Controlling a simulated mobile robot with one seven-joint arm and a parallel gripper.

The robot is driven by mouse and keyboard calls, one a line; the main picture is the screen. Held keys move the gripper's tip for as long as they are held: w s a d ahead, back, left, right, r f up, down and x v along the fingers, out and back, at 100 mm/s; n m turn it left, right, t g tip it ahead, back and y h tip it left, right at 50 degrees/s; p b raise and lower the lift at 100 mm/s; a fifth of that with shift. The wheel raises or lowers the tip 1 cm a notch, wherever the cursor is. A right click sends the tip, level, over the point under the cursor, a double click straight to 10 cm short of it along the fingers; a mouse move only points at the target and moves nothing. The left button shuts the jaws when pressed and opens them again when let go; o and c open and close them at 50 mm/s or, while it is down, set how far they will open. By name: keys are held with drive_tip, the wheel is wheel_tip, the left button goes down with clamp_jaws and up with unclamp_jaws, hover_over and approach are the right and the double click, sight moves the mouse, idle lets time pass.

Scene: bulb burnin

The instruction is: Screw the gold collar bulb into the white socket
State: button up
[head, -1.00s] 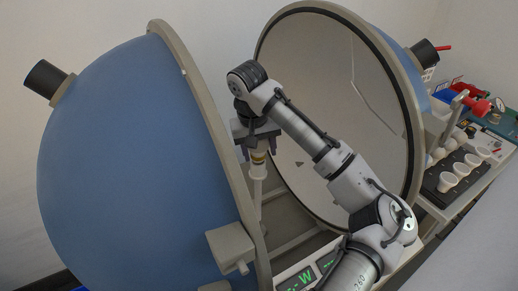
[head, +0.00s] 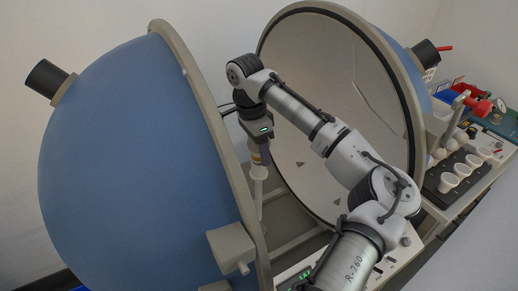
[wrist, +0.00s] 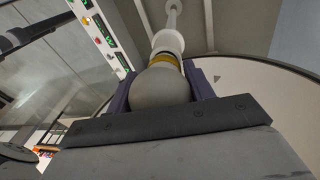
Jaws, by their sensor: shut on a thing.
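The gold collar bulb (wrist: 165,86) has a grey-white globe. My gripper (wrist: 162,82) is shut on the globe, with one dark finger on each side of it. The bulb's gold collar (wrist: 166,58) shows beyond the globe, right at the mouth of the white socket (wrist: 168,42). How deep the base sits in the socket is hidden. In the head view my gripper (head: 262,148) points down over the white socket (head: 258,172), which stands on a thin white post between the two sphere halves. The globe is mostly hidden there by the fingers.
The blue hemisphere (head: 130,160) stands close on the left, its rim near my gripper. The open pale half (head: 340,110) is behind my arm. A dark tray (head: 440,188) with white cups and several bulbs is at the right. A panel with green displays (wrist: 97,25) shows in the wrist view.

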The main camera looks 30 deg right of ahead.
drive_tip(key=m+y, duration=0.1)
drive_tip(key=m, duration=0.6)
drive_tip(key=shift+w+d+r, duration=0.1)
drive_tip(key=o, duration=0.9)
drive_tip(key=shift+c, duration=0.2)
